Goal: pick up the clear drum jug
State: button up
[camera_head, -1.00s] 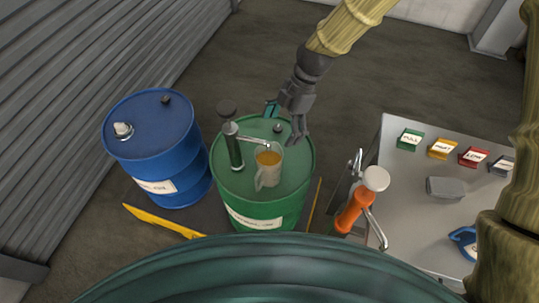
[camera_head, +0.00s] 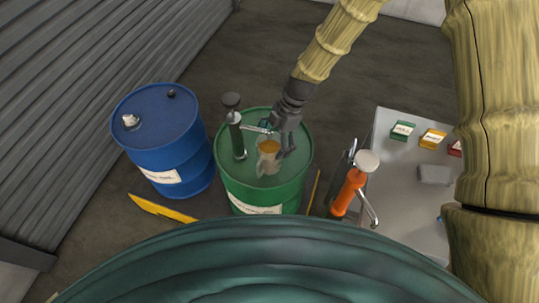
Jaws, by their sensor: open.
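The clear drum jug (camera_head: 268,162) stands upright on top of the green drum (camera_head: 263,188), under the spout of the drum's hand pump (camera_head: 237,135). It holds an amber liquid, and its handle faces the lower left. My gripper (camera_head: 276,143) comes down from the upper right and is open at the jug's back and right side. One dark finger shows at the jug's right; the other is partly hidden behind the jug and the spout. I cannot tell whether the fingers touch the jug.
A blue drum (camera_head: 165,145) stands to the left. At right is a grey table (camera_head: 405,200) with small coloured boxes (camera_head: 403,131) and a grey block (camera_head: 434,174). A yellow bar (camera_head: 160,208) lies on the floor.

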jog(key=shift+w+a+f, duration=0.1)
jog(key=shift+w+f, duration=0.15)
jog(key=shift+f, duration=0.45)
jog(key=shift+s+r, duration=0.15)
jog(key=shift+s, duration=0.1)
jog(key=shift+w, duration=0.15)
jog(key=c, duration=1)
grip_shut()
